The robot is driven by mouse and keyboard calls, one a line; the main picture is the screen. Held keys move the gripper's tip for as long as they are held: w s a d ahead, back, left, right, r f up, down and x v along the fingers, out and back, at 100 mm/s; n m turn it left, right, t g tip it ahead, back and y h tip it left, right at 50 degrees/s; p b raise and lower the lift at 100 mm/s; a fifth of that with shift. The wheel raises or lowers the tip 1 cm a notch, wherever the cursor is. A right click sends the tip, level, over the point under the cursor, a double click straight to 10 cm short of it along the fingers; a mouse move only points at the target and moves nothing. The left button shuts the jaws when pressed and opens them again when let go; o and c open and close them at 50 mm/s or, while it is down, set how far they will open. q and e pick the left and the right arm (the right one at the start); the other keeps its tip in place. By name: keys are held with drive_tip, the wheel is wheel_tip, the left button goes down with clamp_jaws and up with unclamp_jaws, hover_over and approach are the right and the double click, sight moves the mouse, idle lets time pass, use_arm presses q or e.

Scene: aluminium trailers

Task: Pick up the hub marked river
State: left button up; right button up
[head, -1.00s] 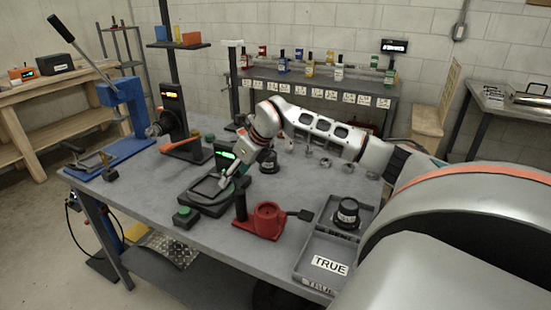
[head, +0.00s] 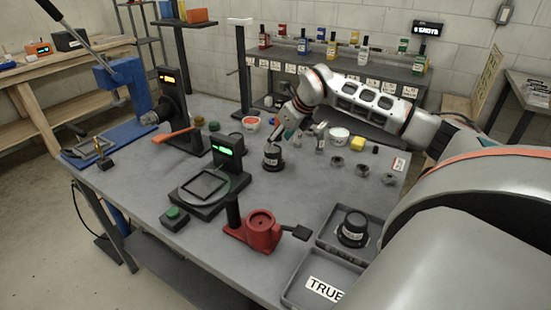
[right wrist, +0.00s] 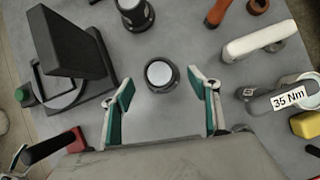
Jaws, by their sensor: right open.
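A black hub (head: 272,158) with a white label stands upright on the grey workbench; I cannot read its label. It also shows from above in the right wrist view (right wrist: 160,75), with a pale round top. My right gripper (head: 298,134) is open and empty above and beside this hub. In the wrist view its two green-padded fingers lie to either side of the hub, apart from it. A second black hub (head: 353,230) with a white label sits in a grey tray (head: 325,240); its marking is not legible.
A gauge stand with a green display (head: 229,150) is left of the near hub. A red holder (head: 262,230) stands in front. A tool labelled 35 Nm (right wrist: 285,98) and several small parts lie to the right.

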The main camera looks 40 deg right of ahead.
sight(274, 150)
drive_tip(key=x, duration=0.7)
drive_tip(key=shift+s+f, duration=0.15)
drive_tip(key=shift+s, duration=0.3)
drive_tip(key=shift+c, duration=0.2)
clamp_jaws()
